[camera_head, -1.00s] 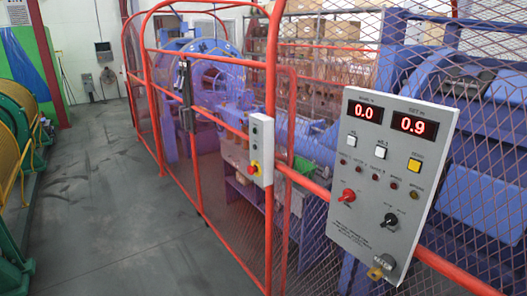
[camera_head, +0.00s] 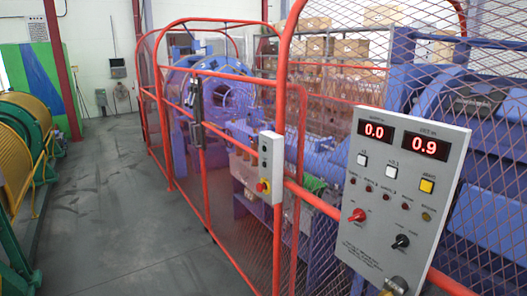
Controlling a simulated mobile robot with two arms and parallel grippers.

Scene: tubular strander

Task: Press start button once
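A grey control panel (camera_head: 388,222) is mounted on the red fence at the right. Its two red displays read 0.0 (camera_head: 375,131) and 0.9 (camera_head: 425,145). Below them are two white buttons (camera_head: 362,159) (camera_head: 392,166) and a yellow button (camera_head: 427,186). Lower down are a red knob (camera_head: 357,215), a black knob (camera_head: 401,241) and a partly cut-off key-like switch (camera_head: 396,286). A narrow grey box (camera_head: 271,165) on the fence post carries a red button on yellow (camera_head: 262,186) and small buttons. The labels are too small to read, so I cannot tell which button is start. Neither gripper is in view.
A red mesh fence (camera_head: 207,150) encloses the purple machine (camera_head: 215,85). Yellow and green reels (camera_head: 22,140) stand at the left. The grey floor (camera_head: 120,200) between them is clear.

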